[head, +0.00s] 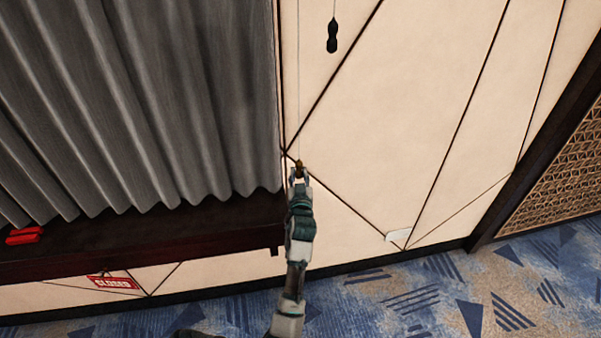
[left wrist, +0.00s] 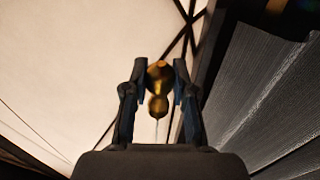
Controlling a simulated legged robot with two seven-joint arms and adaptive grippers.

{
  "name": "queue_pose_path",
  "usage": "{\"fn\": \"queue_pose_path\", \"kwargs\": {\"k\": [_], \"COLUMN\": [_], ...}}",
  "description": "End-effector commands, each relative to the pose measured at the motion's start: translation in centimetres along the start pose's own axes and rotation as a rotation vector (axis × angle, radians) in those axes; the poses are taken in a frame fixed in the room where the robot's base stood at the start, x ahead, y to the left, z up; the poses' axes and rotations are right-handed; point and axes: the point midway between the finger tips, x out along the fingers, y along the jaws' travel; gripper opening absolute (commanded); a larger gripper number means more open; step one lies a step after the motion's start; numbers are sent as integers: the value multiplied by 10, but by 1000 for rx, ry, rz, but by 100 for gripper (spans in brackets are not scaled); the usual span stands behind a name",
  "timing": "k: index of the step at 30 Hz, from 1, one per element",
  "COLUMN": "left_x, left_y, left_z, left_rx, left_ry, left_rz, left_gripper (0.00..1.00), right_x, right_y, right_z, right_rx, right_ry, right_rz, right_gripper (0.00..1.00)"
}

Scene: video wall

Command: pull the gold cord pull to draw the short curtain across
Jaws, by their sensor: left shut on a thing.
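The gold cord pull (head: 299,166) hangs on a thin cord in front of the cream wall, just right of the grey curtain's edge. My left gripper (head: 298,175) is shut on it from below. In the left wrist view the gold cord pull (left wrist: 158,88) sits between the two fingers of my left gripper (left wrist: 160,82), with its cord showing below it in the picture. The short grey curtain (head: 150,100) hangs in folds at the left of the head view and also shows at the right of the left wrist view (left wrist: 265,90). My right gripper is not in view.
A black cord pull (head: 332,38) hangs higher, to the right. A dark ledge (head: 150,235) runs under the curtain, with a red object (head: 24,235) at its left. A red "closed" sign (head: 112,282) is below. Blue patterned carpet (head: 430,300) lies at the wall's foot.

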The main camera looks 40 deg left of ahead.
Motion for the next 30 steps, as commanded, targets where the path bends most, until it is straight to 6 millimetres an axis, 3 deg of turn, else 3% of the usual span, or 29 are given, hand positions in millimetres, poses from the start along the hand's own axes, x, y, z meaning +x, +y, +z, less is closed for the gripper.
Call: {"fn": "queue_pose_path", "kwargs": {"k": [1,12,13,16,26,30], "left_x": [0,-1,-1,-1,-4,-20], "left_y": [1,1,1,1,0,1], "left_z": [10,16,16,15,9,9], "left_rx": [0,2,2,2,1,-1], "left_ry": [-16,-28,-28,-25,-13,-13], "left_rz": [0,0,0,0,-1,0], "left_gripper": [0,0,29,53,53,53], "right_x": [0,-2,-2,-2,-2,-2], "right_y": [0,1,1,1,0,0], "right_z": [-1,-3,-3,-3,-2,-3], "right_rx": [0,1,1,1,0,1], "right_ry": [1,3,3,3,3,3], "right_rz": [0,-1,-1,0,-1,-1], "right_gripper": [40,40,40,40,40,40]}}
